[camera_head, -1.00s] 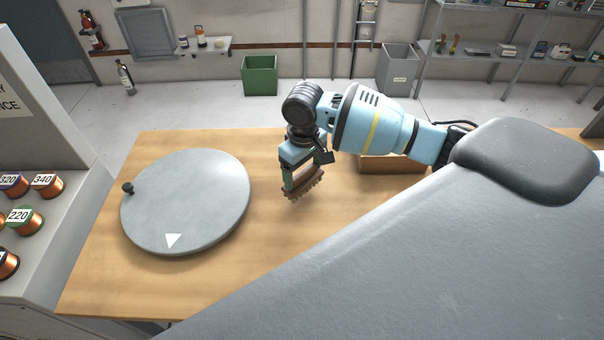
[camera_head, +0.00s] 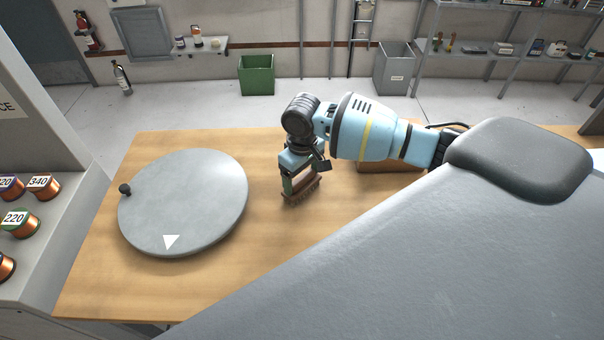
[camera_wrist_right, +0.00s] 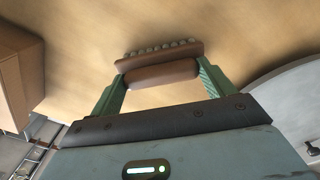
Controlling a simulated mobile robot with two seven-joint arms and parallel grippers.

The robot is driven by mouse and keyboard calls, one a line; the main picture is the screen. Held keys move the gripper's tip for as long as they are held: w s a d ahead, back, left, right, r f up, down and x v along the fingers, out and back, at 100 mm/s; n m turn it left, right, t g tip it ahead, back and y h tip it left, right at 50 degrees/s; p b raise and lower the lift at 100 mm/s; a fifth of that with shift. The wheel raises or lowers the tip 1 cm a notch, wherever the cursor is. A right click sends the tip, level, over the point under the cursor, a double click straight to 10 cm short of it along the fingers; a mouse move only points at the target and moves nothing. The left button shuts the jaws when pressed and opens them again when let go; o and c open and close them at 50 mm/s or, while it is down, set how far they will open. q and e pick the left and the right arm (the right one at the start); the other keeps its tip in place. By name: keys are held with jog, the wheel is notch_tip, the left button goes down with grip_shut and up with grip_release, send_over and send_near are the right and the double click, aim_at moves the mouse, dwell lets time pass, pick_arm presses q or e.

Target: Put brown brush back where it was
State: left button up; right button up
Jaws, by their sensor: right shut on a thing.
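The brown brush (camera_head: 303,194) is held in my right gripper (camera_head: 301,186) over the wooden table (camera_head: 150,290), between the grey disc and a box. Its bristles point down toward the table. I cannot tell whether they touch the wood. In the right wrist view the brush (camera_wrist_right: 160,72) sits between the two green fingers (camera_wrist_right: 158,80), its row of bristle tufts on the far side, facing the table top. My left gripper is not in view.
A round grey disc (camera_head: 185,200) with a small knob and a white triangle lies left of the brush. A brown box (camera_head: 392,166) stands behind my right arm; it also shows in the right wrist view (camera_wrist_right: 18,75). Numbered copper spools (camera_head: 22,222) are at far left. The table front is clear.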

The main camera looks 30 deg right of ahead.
aim_at(302, 177)
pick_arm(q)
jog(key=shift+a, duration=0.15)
pick_arm(e)
jog(key=o, duration=0.9)
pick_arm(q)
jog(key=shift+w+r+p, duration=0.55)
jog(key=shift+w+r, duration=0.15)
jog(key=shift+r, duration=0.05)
pick_arm(e)
notch_tip(302, 177, up, 12)
jog(key=shift+r, duration=0.15)
